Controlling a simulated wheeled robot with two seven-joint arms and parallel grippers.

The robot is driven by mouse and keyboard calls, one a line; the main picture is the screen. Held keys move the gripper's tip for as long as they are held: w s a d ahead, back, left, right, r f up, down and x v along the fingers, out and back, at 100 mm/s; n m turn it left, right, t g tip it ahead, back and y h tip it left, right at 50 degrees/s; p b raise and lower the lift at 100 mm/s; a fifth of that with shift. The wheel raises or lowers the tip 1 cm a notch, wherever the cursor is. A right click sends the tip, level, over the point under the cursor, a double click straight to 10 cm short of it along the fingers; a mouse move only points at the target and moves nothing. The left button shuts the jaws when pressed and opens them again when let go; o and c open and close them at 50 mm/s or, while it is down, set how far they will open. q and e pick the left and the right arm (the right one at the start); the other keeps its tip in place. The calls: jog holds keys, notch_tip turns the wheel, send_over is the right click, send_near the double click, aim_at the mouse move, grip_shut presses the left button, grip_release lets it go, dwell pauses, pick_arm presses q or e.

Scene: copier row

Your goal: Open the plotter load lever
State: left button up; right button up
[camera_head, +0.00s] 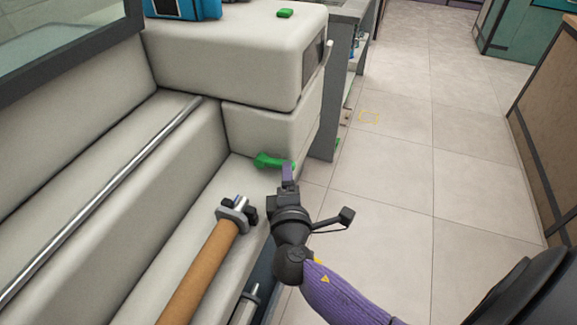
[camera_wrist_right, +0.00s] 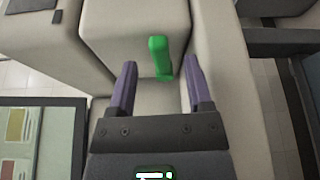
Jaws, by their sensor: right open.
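The plotter (camera_head: 234,50) is a large cream machine filling the left of the head view. Its green load lever (camera_head: 268,160) sticks out low at the right end of the front. In the right wrist view the lever (camera_wrist_right: 160,58) stands upright on the cream body. My right gripper (camera_head: 288,172) is beside the lever in the head view, its fingertips partly overlapping it. In the wrist view the gripper (camera_wrist_right: 158,85) is open, with purple fingers on either side of the lever's lower end and gaps on both sides. My left gripper is not in view.
A brown paper roll (camera_head: 198,275) on a grey holder lies in front of the plotter. A green button (camera_head: 285,13) and a blue case (camera_head: 183,8) are on top. A grey shelf unit (camera_head: 335,100) stands behind. Tiled floor (camera_head: 415,170) at right is clear.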

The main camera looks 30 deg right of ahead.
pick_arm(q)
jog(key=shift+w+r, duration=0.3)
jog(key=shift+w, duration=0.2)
pick_arm(e)
jog(key=v, duration=0.6)
jog(key=shift+s, duration=0.15)
jog(key=s+f+m+g+y+p, duration=0.1)
jog(key=s+f+g+y, duration=0.15)
jog(key=s+f, duration=0.45)
jog(key=s+f+m+g+y, duration=0.1)
jog(key=s+f+g, duration=0.25)
jog(key=f, duration=0.75)
jog(key=s+f+g+y+p, duration=0.1)
jog(key=s+f+g+y, duration=0.2)
jog(key=f, duration=0.6)
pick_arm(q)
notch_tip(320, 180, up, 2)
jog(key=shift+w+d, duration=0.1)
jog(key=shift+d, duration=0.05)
pick_arm(e)
jog(key=s+d+f+m+g, duration=0.1)
jog(key=s+f+m+g, duration=0.2)
jog(key=s, duration=0.9)
jog(key=s+d+f+m+g+y, duration=0.1)
jog(key=s+f+m+g, duration=0.2)
jog(key=s, duration=0.8)
jog(key=m, duration=0.2)
jog(key=shift+s+f+m+g, duration=0.25)
jog(key=shift+s+m+g, duration=0.05)
jog(key=shift+s, duration=0.05)
